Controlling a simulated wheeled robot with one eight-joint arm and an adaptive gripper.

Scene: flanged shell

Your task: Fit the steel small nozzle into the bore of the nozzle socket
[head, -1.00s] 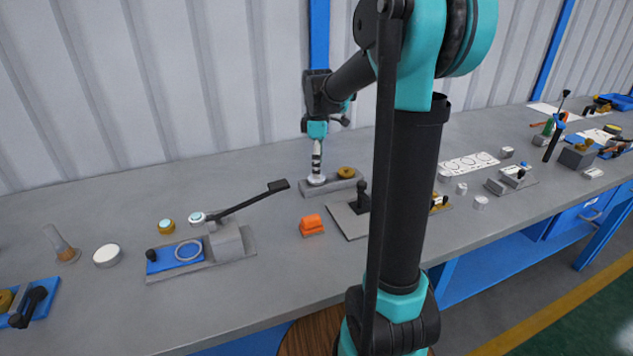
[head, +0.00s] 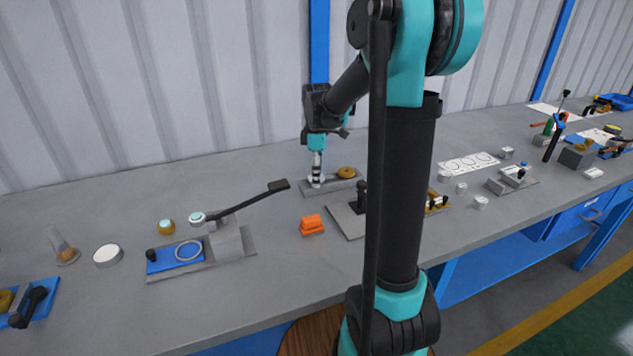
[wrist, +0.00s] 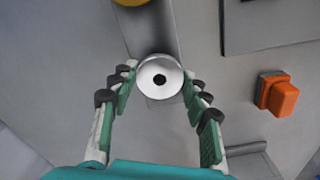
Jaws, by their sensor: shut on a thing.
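The steel small nozzle (wrist: 148,70) shows in the wrist view as a pale round piece with a dark centre hole, between my fingertips. My gripper (wrist: 160,80) is shut on it, one finger at each side. In the head view my gripper (head: 317,170) points straight down at the left end of a grey bar-shaped base (head: 333,187), with the pale piece at its tips. The nozzle socket and its bore cannot be told apart here; they are hidden under the nozzle and fingers. I cannot tell how deep the nozzle sits.
A gold ring (head: 346,172) sits on the same base, to the right. An orange block (head: 312,225) lies in front. A grey plate with a black post (head: 361,196) stands at the right. A lever fixture (head: 228,240) with a long black handle stands at the left.

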